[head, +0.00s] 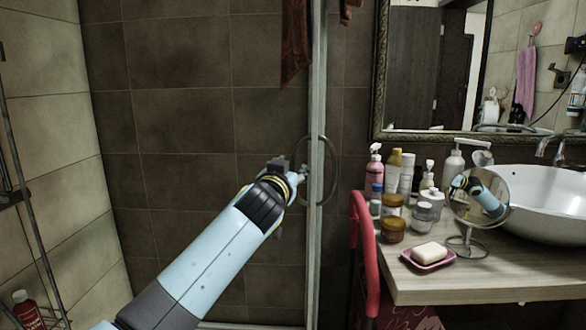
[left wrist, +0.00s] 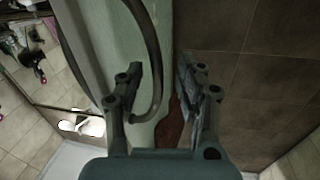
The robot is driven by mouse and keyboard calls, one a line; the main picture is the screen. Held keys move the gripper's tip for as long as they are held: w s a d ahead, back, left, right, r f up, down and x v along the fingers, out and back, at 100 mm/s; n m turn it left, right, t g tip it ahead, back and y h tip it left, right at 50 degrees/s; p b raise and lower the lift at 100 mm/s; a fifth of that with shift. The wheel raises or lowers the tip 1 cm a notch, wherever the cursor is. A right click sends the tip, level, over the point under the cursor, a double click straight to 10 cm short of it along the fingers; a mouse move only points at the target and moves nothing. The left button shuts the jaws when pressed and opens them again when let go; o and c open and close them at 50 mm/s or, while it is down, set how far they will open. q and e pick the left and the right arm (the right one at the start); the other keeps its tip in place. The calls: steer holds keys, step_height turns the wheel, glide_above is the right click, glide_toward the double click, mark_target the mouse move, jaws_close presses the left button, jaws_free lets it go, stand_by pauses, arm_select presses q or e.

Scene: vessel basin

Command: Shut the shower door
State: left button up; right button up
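The shower door shows in the head view as a tall pale frame edge (head: 317,90) with a round loop handle (head: 334,170). My left gripper (head: 292,172) is at the handle's height, by the left side of this edge. In the left wrist view the two fingers (left wrist: 164,90) are spread apart. The pale door frame (left wrist: 95,50) runs past the left finger and into the gap, and the curved handle (left wrist: 153,50) passes close to the left finger. I cannot tell whether a finger touches the handle or frame. My right gripper is in neither view.
A counter (head: 480,282) at right holds several bottles and jars, a soap dish (head: 428,262), a round mirror (head: 480,196) and a white basin (head: 560,200). A red chair back (head: 364,245) stands between door and counter. A red bottle (head: 26,312) is at lower left.

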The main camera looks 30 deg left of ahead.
arm_select(q)
steer(key=shift+w+r, duration=0.1)
steer(key=shift+w, duration=0.2)
steer(key=shift+s+d+r, duration=0.1)
steer(key=shift+d+r, duration=0.05)
steer(key=shift+d, duration=0.1)
steer(key=shift+c, duration=0.7)
steer(key=c, duration=0.5)
steer(key=shift+a, duration=0.1)
jaws_close()
steer(key=shift+a, duration=0.1)
steer(key=shift+f, duration=0.25)
